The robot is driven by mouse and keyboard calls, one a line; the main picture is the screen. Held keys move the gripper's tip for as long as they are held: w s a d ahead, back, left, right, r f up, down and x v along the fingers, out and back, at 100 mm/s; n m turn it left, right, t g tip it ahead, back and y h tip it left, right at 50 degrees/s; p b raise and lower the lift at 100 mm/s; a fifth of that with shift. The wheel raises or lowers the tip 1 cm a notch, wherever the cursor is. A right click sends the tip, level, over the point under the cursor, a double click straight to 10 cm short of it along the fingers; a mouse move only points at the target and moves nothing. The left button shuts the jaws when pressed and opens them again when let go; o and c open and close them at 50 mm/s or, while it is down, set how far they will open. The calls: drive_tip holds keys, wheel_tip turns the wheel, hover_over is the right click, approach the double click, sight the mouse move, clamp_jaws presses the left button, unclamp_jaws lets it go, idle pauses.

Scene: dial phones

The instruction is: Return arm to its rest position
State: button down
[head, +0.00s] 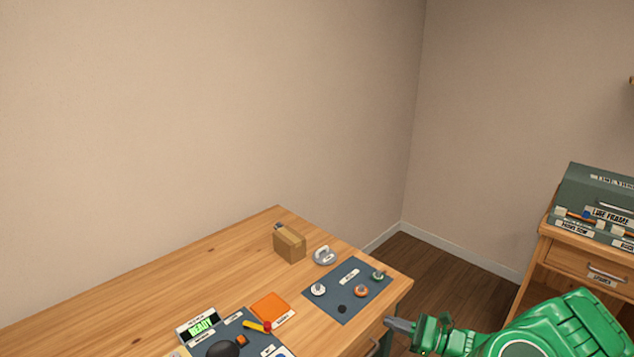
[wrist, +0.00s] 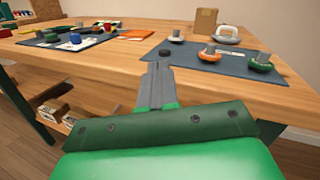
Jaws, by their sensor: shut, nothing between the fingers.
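My green arm reaches in from the lower right of the head view. My gripper (head: 390,323) is shut and empty, just off the right front edge of the wooden table (head: 140,290). In the wrist view my gripper (wrist: 158,68) points toward the table edge, near a dark mat (wrist: 215,58). It appears apart from the things on the mat, though how far above or in front of the edge is hard to tell.
The mat (head: 335,305) holds several knobbed pieces, including an orange one (head: 361,290) and a green one (head: 379,275). A cardboard box (head: 289,243) and a grey handled piece (head: 324,256) stand behind it. A cabinet (head: 577,262) with labelled cases stands at right.

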drive_tip(key=s+a+r+n+g, duration=0.45)
drive_tip(key=a+r, duration=0.25)
drive_tip(key=r, duration=0.2)
drive_tip(key=s+a+r+n+g, duration=0.4)
drive_tip(key=a+r+n+g, duration=0.2)
drive_tip(key=a+r, duration=0.2)
drive_tip(key=s+a+r+n+g+h, duration=0.1)
drive_tip(key=s+a+r+n+h, duration=0.15)
drive_tip(key=s, duration=0.35)
drive_tip(key=s+a+r+n+g+h, duration=0.1)
drive_tip(key=s+r+n+g+h, duration=0.1)
drive_tip(key=s+r+n+h, duration=0.3)
drive_tip(key=s+d+r+n+t+h, duration=0.1)
drive_tip(key=s+d+h, duration=0.3)
drive_tip(key=s, duration=0.6)
drive_tip(key=s+d+n+t+h, duration=0.1)
drive_tip(key=s+d+t+h, duration=0.1)
drive_tip(key=s+d+h, duration=0.3)
drive_tip(key=shift+s+d+r+n+t, duration=0.4)
drive_tip(key=shift+s+d, duration=1.2)
drive_tip(key=shift+s, duration=0.8)
drive_tip(key=shift+h, duration=0.25)
